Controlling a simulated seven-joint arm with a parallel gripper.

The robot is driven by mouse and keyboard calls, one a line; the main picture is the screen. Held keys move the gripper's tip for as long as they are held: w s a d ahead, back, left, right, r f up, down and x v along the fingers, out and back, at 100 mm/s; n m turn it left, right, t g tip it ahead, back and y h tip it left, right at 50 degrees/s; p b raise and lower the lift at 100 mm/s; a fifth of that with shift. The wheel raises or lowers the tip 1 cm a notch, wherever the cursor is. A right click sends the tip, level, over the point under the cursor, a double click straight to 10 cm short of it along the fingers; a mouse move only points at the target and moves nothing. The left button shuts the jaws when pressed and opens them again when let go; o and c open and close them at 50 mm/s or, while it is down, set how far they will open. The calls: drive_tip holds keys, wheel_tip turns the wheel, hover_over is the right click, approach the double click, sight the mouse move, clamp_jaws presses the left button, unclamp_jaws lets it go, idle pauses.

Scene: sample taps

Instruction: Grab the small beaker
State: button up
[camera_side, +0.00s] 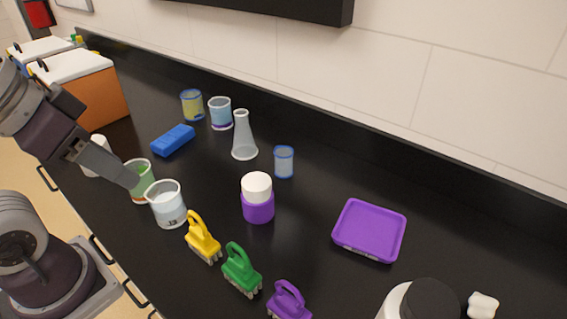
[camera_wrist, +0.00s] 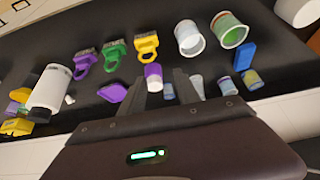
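The smallest beaker (camera_side: 284,163), clear with a blue tint, stands upright on the black counter right of the conical flask (camera_side: 243,140). In the wrist view the small beaker (camera_wrist: 169,91) shows near the fingers. A clear beaker (camera_side: 168,206), a green-filled beaker (camera_side: 142,186), a yellowish beaker (camera_side: 192,106) and a blue-and-purple beaker (camera_side: 220,115) are larger. My gripper (camera_side: 130,180) is at the left in the side view, overlapping the green beaker, far from the small beaker. In the wrist view my gripper (camera_wrist: 158,88) has its fingers apart, with nothing held.
A purple bottle with white cap (camera_side: 257,198) stands in front of the small beaker. A blue block (camera_side: 173,140) lies at left. Yellow (camera_side: 203,240), green (camera_side: 241,272) and purple (camera_side: 288,302) brushes line the front. A purple tray (camera_side: 369,231) lies at right, with bare counter around it.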

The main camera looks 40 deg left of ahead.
drive_tip(key=o, duration=0.5)
